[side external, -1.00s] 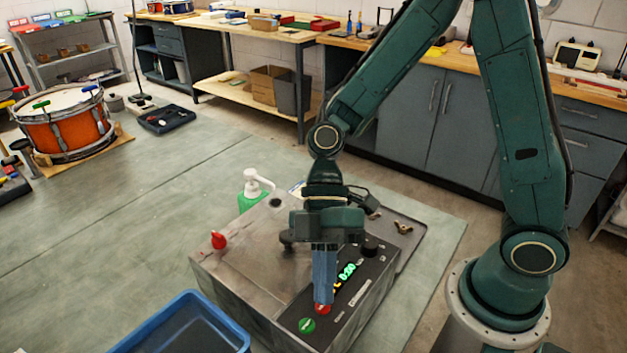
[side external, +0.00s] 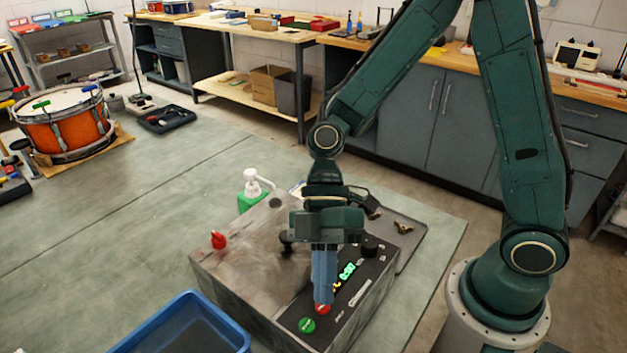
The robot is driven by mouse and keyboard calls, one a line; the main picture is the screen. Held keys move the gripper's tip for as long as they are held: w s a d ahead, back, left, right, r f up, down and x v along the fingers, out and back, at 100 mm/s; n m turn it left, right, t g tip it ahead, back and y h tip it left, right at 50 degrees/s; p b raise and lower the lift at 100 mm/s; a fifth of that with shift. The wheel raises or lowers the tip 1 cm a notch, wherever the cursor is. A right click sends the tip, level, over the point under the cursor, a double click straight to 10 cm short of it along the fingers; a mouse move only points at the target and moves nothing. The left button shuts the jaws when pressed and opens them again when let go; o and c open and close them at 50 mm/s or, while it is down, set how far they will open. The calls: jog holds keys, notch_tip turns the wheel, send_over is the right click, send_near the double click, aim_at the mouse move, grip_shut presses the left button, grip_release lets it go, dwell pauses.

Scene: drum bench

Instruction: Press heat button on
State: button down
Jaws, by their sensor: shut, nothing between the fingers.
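A grey metal machine box (side external: 235,270) stands on the bench, with a dark control panel on its right side. The panel has a lit green display (side external: 347,270), a green button (side external: 307,325) near the front edge and a red button (side external: 322,309) just behind it. My gripper (side external: 323,300) is shut and points down, its blue-grey fingers empty. Its fingertips are at the red button and partly cover it; whether they press it cannot be told. No label reading heat is legible. A black knob (side external: 370,246) sits behind the fingers.
A red knob (side external: 218,240) stands on the machine's left top. A green bottle with a white pump (side external: 255,188) stands behind it. A blue bin (side external: 190,328) is at the front left. A grey tray (side external: 412,238) lies at the right. The left floor area is mostly clear.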

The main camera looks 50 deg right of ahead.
jog(key=shift+f, duration=0.6)
dwell(0.7)
jog(key=shift+r, duration=0.6)
jog(key=shift+r, duration=0.1)
dwell(0.3)
jog(key=shift+r, duration=2.9)
